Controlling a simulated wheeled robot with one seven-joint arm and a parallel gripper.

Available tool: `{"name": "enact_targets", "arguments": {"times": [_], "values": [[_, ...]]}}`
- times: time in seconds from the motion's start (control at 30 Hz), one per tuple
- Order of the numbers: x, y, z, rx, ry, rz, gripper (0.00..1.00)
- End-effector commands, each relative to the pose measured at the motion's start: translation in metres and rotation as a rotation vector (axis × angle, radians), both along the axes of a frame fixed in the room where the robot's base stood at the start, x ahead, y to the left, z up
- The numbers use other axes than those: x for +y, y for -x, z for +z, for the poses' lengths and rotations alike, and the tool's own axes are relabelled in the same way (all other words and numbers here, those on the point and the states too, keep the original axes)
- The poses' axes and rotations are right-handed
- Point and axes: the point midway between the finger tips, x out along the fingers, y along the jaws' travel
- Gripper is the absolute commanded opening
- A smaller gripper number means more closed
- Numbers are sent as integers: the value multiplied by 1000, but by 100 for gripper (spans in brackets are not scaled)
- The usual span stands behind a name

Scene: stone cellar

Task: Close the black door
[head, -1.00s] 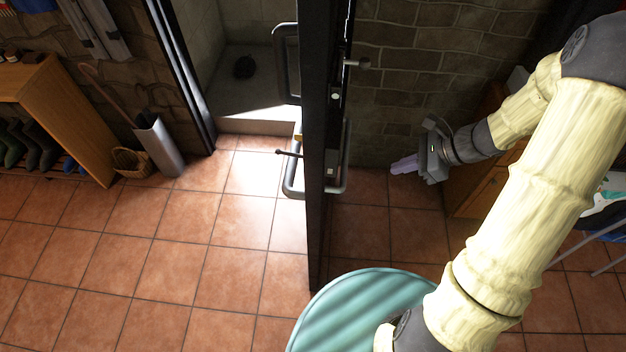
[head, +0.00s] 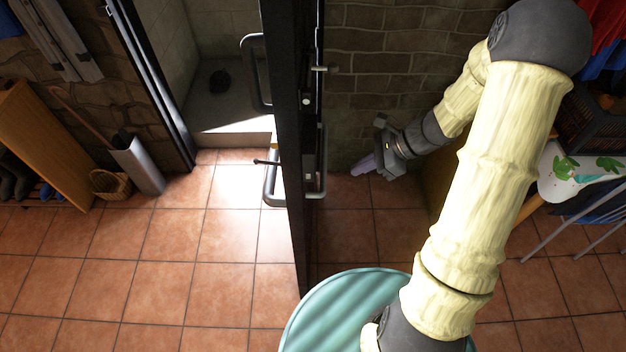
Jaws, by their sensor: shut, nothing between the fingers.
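The black door (head: 284,130) stands open in the head view, seen nearly edge-on, jutting from the doorway into the room. It has a grey bar handle (head: 254,75) on its left side and a lever and bar handle (head: 318,185) lower down. The black door frame (head: 150,85) stands left of the opening. My gripper (head: 364,166) is on the right side of the door, apart from it, low near the stone wall. Its pale purple fingers are shut and empty, pointing left toward the door.
An umbrella stand (head: 138,165), a wicker basket (head: 110,184) and a wooden shoe rack (head: 42,140) stand left of the doorway. An ironing board (head: 575,172) stands at the right. The tiled floor (head: 170,265) left of the door is clear.

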Motion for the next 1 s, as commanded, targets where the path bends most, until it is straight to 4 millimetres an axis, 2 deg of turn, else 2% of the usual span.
{"name": "enact_targets", "arguments": {"times": [0.17,0.63,0.8,1.0], "values": [[15,0,-13,5,-2,2,0],[68,-4,-66,6,-1,3,0],[90,-7,-64,2,1,-5,0],[100,-10,-67,1,1,-15,0]]}}
